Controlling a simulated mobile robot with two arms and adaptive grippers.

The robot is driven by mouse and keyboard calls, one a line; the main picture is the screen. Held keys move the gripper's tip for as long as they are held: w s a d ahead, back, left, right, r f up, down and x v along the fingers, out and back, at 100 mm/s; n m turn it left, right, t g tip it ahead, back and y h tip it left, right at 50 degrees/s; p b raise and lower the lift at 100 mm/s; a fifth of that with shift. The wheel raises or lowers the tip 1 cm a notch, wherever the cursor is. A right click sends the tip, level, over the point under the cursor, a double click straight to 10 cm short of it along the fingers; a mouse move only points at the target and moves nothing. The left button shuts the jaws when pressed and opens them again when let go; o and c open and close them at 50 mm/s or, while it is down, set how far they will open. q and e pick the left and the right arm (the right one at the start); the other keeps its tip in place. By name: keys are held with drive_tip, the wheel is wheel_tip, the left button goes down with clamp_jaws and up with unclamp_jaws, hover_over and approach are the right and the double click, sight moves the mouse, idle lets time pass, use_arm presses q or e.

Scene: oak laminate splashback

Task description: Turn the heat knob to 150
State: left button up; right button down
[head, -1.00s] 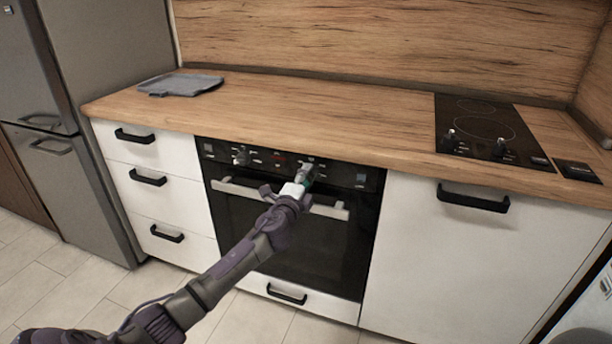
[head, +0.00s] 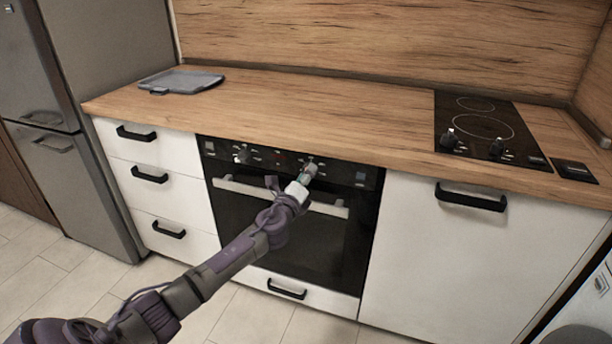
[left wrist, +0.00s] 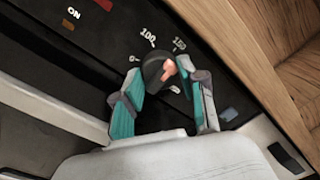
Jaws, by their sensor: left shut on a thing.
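The heat knob (left wrist: 153,70) is dark and round, with an orange-pink mark on its face, in the left wrist view. The printed numbers 100 and 150 show above it. I cannot tell exactly which number the mark points to. My left gripper (left wrist: 166,80) has its teal fingers on either side of the knob and is shut on it. In the head view the left gripper (head: 307,174) is at the right knob of the oven panel (head: 340,174), hiding much of that knob. My right gripper is not in view.
A second oven knob (head: 241,155) sits to the left on the panel. The oven handle (head: 240,187) runs below my gripper. The wooden counter (head: 320,112) holds a grey tray (head: 185,80) and a hob (head: 485,120) with two knobs.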

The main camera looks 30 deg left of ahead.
use_arm(q)
drive_tip(key=shift+d+f, duration=0.1)
drive_tip(key=shift+f, duration=0.05)
drive_tip(key=o, duration=1.1)
drive_tip(key=shift+o, duration=0.2)
drive_tip(key=v, duration=1.2)
